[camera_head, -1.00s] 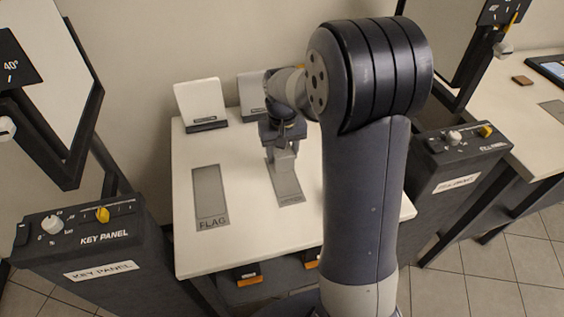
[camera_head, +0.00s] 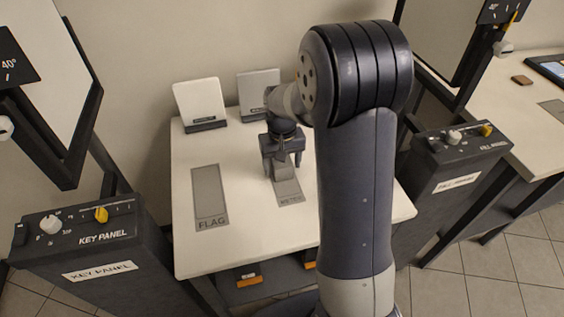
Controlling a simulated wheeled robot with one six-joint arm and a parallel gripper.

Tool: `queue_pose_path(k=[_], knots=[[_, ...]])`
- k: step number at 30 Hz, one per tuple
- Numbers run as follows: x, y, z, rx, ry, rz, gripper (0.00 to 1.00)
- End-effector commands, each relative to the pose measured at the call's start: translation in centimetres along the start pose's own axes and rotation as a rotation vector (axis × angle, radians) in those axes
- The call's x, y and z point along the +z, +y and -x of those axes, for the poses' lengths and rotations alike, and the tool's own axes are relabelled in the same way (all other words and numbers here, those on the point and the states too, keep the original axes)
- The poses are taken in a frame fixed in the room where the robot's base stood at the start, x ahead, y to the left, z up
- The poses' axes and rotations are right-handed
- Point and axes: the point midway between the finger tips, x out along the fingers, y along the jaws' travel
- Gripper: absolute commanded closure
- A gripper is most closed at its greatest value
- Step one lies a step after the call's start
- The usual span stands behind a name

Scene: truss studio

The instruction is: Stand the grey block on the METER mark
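My gripper (camera_head: 284,168) points down over the upper part of the METER mark (camera_head: 289,192), a grey rectangle on the white table. Its two dark fingers stand apart, to the left and right. A grey shape between and behind the fingers appears to be the grey block (camera_head: 283,170), at the upper part of the mark. The fingers partly cover it, and I cannot tell whether they touch it or whether it stands fully inside the mark.
The FLAG mark (camera_head: 210,195) lies bare to the left on the white table (camera_head: 245,240). The KEY PANEL box (camera_head: 85,245) and the FILL PANEL box (camera_head: 458,150) flank the table.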

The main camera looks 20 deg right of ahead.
Motion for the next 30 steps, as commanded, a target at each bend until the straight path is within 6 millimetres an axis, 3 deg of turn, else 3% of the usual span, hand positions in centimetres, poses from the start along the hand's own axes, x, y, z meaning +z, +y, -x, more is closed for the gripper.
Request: queue_pose_path(k=[11,24,30], knots=[[0.0,0.0,0.8,0.0,0.002,0.0,0.29],[-0.1,0.0,9.6,0.0,0.005,0.0,0.29],[0.0,0.0,12.0,0.0,0.002,0.0,0.29]])
